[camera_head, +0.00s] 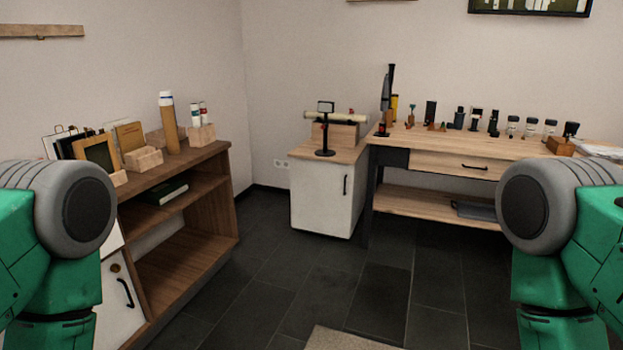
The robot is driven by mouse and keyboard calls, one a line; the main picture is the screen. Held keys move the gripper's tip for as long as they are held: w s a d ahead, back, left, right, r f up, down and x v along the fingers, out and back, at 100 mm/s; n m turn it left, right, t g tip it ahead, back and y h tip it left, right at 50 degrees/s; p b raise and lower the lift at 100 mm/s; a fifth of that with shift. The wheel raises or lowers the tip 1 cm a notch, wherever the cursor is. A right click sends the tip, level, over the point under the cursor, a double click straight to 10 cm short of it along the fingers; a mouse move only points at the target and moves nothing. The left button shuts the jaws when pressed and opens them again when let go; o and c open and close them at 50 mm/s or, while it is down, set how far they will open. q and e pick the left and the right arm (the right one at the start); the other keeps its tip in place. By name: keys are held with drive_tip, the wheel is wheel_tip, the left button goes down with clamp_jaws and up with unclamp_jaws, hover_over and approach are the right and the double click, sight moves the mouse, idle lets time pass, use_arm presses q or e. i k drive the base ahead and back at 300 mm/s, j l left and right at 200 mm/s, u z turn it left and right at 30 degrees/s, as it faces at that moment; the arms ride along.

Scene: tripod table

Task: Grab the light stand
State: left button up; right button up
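A small black stand (325,138) with a round base, a thin upright post and a small rectangular head stands upright on the white cabinet (318,202) in the corner. It looks like the light stand, though it is small and far off, so I cannot be sure. Only green and grey upper parts of my arms show at the left and right edges. Neither gripper is in view.
A wooden workbench (437,162) with several small devices stands right of the cabinet. A brown shelf unit (222,170) with boxes and a tube (168,125) stands at left. Dark tiled floor (335,280) between is clear, with a light mat (345,340) at the bottom.

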sight(324, 153)
drive_tip(key=i, duration=2.1)
